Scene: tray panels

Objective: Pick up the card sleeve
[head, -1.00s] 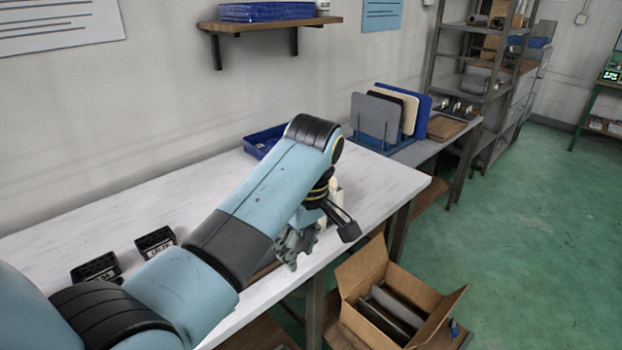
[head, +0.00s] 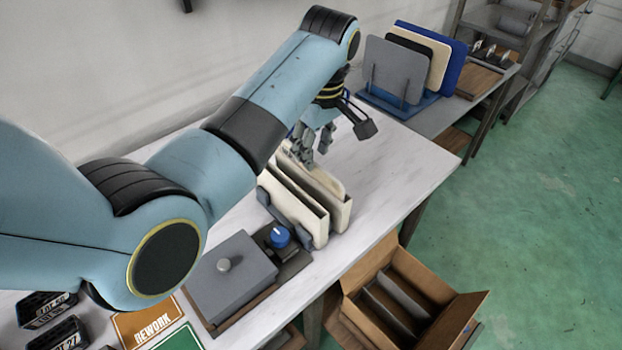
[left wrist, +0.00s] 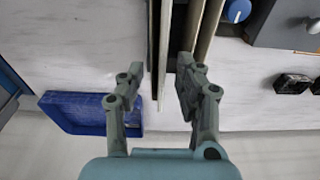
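Cream upright panels (head: 328,195) stand side by side in a dark holder on the white table. I take the card sleeve to be one of these, but cannot tell which. My left gripper (head: 312,148) is at their far end, pointing down, and its arm hides part of the table. In the left wrist view the gripper (left wrist: 160,72) is open, with a thin upright panel (left wrist: 161,45) between its fingers. The right finger is close to the neighbouring panel; contact is unclear. My right gripper is not in view.
A grey box (head: 232,280) with a knob and a blue knob (head: 279,237) are near the holder. A blue tray (left wrist: 78,112) lies beside the left finger. An open cardboard box (head: 415,300) stands below the table's edge. Boards stand in a blue rack (head: 400,100) behind.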

